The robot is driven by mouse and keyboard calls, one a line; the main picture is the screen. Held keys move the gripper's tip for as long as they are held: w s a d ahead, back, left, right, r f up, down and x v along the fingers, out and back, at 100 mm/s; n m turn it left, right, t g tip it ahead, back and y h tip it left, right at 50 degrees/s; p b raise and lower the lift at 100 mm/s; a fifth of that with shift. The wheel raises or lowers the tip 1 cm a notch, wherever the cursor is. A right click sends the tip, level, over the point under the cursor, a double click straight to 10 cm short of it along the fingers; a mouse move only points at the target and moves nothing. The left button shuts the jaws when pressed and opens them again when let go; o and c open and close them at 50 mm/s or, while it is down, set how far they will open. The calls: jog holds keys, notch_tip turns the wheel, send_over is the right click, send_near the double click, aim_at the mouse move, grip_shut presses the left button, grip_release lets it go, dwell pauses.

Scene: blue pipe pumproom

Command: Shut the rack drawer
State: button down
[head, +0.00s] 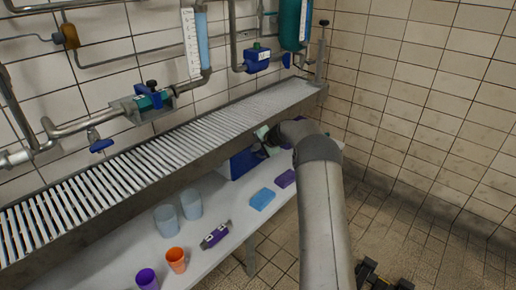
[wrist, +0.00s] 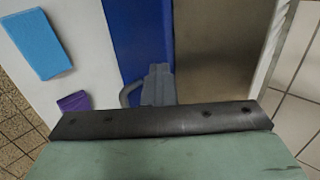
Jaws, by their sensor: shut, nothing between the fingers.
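The rack drawer's blue unit (head: 240,163) stands on the white table under the grating in the head view, partly hidden by the grating and my arm. In the wrist view its blue surface (wrist: 137,35) runs up the middle. A curved grey handle (wrist: 126,94) shows just left of my fingers. My gripper (wrist: 158,70) is shut and empty, its fingertips over the blue surface beside the handle. I cannot tell whether they touch it. In the head view the gripper is hidden by my arm and the grating. How far the drawer stands out is unclear.
A light blue block (head: 262,199) and a purple block (head: 286,179) lie on the white table (head: 190,268) near the unit. A purple-grey device (head: 215,236), an orange cup (head: 176,260), a purple cup (head: 147,279) and two clear blue cups (head: 191,203) stand further left. The metal grating (head: 150,160) overhangs.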

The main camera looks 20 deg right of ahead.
jog(key=shift+w+a+r, duration=0.2)
jog(key=shift+a, duration=0.05)
jog(key=s+d+r+b, duration=0.1)
jog(key=s+d+r, duration=0.55)
jog(key=s, duration=0.35)
jog(key=s+a+r+n+g+p, duration=0.5)
jog(key=s+a+r+p, duration=0.6)
jog(key=s+a+r, duration=0.6)
jog(key=s+a+r+n+g+h+p, duration=0.1)
jog(key=s+p, duration=0.3)
jog(key=s, duration=0.5)
jog(key=s+a+r+n+g+h+p, duration=0.1)
jog(key=s+r+n+p, duration=0.3)
jog(key=s, duration=0.5)
jog(key=s+a+r+n+h+p, duration=0.2)
jog(key=s+a+p, duration=0.1)
jog(key=s, duration=0.7)
jog(key=shift+a+r+g+p, duration=0.25)
jog(key=shift+g+p, duration=0.15)
jog(key=shift+p, duration=0.25)
jog(key=shift+s, duration=0.1)
